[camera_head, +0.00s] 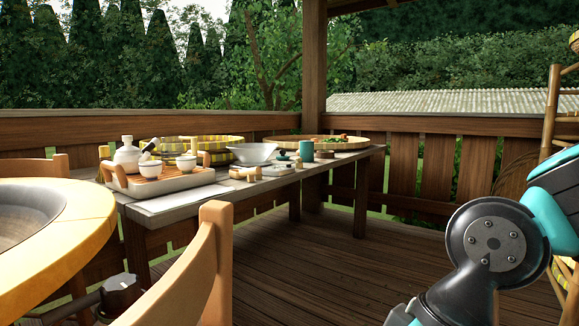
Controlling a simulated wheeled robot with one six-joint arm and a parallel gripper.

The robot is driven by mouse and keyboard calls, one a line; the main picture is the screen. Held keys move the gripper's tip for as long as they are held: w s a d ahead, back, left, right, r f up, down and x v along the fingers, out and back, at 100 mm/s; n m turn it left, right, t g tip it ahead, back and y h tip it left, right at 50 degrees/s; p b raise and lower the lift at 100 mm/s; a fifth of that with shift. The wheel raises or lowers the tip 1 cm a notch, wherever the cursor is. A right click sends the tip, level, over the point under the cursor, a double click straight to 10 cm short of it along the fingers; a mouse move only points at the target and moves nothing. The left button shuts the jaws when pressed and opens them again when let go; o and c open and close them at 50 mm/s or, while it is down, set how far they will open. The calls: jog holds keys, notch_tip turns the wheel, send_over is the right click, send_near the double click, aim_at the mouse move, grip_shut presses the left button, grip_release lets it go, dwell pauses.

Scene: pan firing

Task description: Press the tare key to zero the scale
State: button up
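I cannot make out a scale or a tare key with certainty among the small items on the long wooden table (160,206). A pale grey bowl (252,152) is on that table, and a low grey flat item (279,169) lies in front of it, too small to identify. My arm's grey and teal links show at the lower right, well apart from the table. My gripper is out of view.
A tea tray (172,184) holds a white pot (127,157) and cups. A teal cup (306,150) and a round basket (318,140) are further right. A chair back (215,245) and a round wooden rim (75,243) stand nearer. Deck floor is clear at centre.

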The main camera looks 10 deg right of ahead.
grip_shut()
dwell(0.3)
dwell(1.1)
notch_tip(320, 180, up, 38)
jog(key=p, duration=3.8)
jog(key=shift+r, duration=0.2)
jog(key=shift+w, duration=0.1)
